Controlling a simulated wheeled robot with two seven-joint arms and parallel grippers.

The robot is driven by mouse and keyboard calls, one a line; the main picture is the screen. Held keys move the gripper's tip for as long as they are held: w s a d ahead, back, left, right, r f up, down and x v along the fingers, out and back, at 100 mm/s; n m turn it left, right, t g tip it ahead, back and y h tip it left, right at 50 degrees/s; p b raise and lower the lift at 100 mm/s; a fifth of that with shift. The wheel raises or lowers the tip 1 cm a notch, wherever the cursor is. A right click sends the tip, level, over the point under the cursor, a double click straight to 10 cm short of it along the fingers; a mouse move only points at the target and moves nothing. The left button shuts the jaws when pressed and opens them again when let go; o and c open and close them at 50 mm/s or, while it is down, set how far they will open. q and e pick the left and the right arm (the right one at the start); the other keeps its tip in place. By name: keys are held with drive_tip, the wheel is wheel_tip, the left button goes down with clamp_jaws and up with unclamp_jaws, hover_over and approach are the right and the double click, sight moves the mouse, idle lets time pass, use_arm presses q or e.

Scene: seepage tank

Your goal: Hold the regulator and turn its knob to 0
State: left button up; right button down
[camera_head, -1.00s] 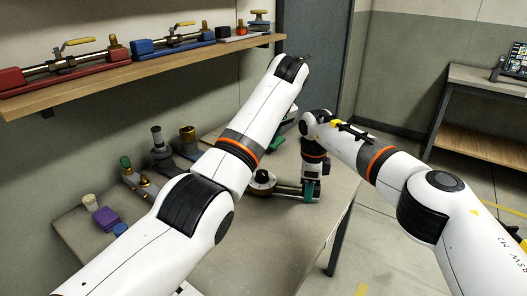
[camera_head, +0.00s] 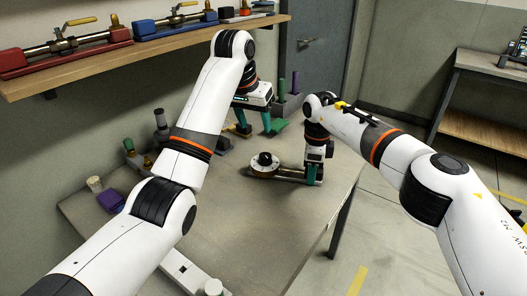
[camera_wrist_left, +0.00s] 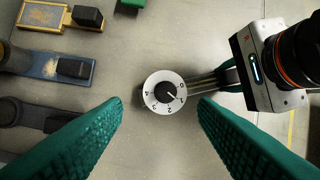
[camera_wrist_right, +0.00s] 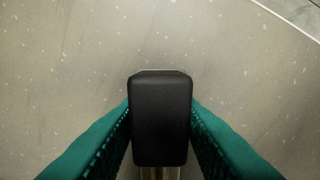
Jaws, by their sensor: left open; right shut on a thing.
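The regulator lies on the table, with a round white dial (camera_head: 264,172) and a black knob (camera_head: 264,158) on top. In the left wrist view, the dial (camera_wrist_left: 151,100) faces up below the jaws, and the white mark on the knob (camera_wrist_left: 168,91) points to the lower right, seemingly near 1. My right gripper (camera_head: 314,176) is shut on the regulator's black handle end (camera_wrist_right: 160,118), right of the dial. My left gripper (camera_head: 257,128) is open and empty, above and beyond the dial in the head view, with nothing between its fingers (camera_wrist_left: 160,110).
Other fittings stand along the table's left side, including a purple block (camera_head: 111,201) and a blue-based piece (camera_wrist_left: 52,66). Red (camera_head: 75,57) and blue (camera_head: 175,39) valve assemblies sit on the wall shelf. The table front is mostly clear.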

sight(265, 155)
use_arm(q)
drive_tip(key=f+m, duration=0.1)
drive_tip(key=f, duration=0.2)
drive_tip(key=w+d+f+m+h, duration=0.1)
drive_tip(key=f+m, duration=0.1)
drive_tip(key=f, duration=0.2)
drive_tip(key=d+f+m, duration=0.1)
drive_tip(key=f+m, duration=0.1)
drive_tip(key=f, duration=0.1)
drive_tip(key=shift+w+d+f+h, duration=0.1)
drive_tip(key=shift+w+f+h, duration=0.15)
drive_tip(key=shift+w+h, duration=0.05)
drive_tip(key=c, duration=1)
